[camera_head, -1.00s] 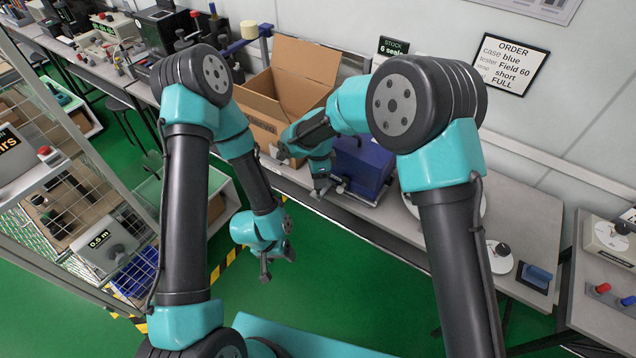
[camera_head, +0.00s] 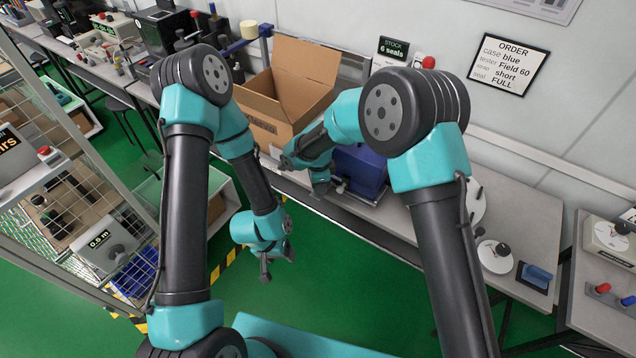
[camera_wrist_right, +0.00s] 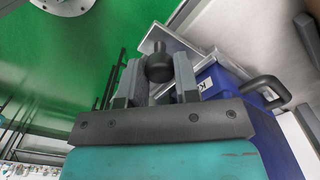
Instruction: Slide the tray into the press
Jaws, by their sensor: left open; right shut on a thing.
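In the right wrist view, my right gripper (camera_wrist_right: 160,60) is shut on a dark round knob (camera_wrist_right: 158,70). A flat grey metal plate (camera_wrist_right: 200,40), apparently the tray, lies just beyond the knob, beside a blue boxy unit (camera_wrist_right: 228,85) with a black handle. The head view shows that blue unit (camera_head: 362,168) on the bench, partly behind my right arm; whether it is the press I cannot tell. In the head view the right fingertips and knob are mostly hidden by the wrist. My left gripper (camera_head: 278,266) is open and empty, low over the green floor, away from the bench.
An open cardboard box (camera_head: 285,95) stands on the bench left of the blue unit. A red knob (camera_head: 428,62) shows behind my right elbow. A wire rack (camera_head: 75,165) stands at left.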

